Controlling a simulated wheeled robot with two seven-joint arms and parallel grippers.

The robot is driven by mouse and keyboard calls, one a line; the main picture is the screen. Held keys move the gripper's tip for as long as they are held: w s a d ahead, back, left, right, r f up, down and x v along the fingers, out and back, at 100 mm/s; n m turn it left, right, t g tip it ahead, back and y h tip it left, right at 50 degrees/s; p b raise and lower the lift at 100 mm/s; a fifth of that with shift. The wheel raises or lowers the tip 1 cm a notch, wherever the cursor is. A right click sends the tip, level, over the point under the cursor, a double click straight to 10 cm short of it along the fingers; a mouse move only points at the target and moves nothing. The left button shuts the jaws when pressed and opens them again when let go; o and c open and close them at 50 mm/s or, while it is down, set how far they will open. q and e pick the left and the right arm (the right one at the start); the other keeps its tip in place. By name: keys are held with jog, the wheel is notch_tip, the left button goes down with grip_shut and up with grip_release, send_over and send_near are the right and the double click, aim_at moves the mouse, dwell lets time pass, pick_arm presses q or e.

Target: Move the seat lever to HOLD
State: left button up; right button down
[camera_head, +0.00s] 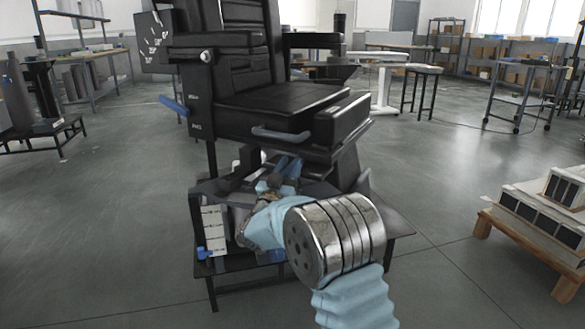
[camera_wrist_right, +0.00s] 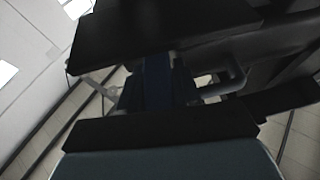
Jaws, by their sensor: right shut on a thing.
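The black seat (camera_head: 265,100) stands on a dark base in the head view. A blue lever (camera_head: 175,106) sticks out to the left of its side panel, which bears small white marks (camera_head: 194,126) too small to read. My right gripper (camera_head: 283,171) is below the seat's front edge, right of that lever and apart from it. It is shut on a blue bar (camera_wrist_right: 157,80) between dark blocks in the right wrist view; I cannot tell whether this bar is a seat lever. My forearm partly hides the base. My left gripper is not in view.
A grey-blue loop handle (camera_head: 280,133) juts from the seat front close above my right gripper; it also shows in the wrist view (camera_wrist_right: 236,78). A black table (camera_head: 388,222) lies beneath. A wooden pallet (camera_head: 525,238) stands at right. Open floor (camera_head: 450,170) lies between.

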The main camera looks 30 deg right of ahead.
jog(key=c, duration=0.9)
grip_release()
jog(key=shift+o, duration=0.2)
jog(key=v, duration=1.3)
jog(key=shift+s+a+b, duration=0.25)
jog(key=shift+a+b, duration=0.05)
jog(key=shift+f, duration=0.15)
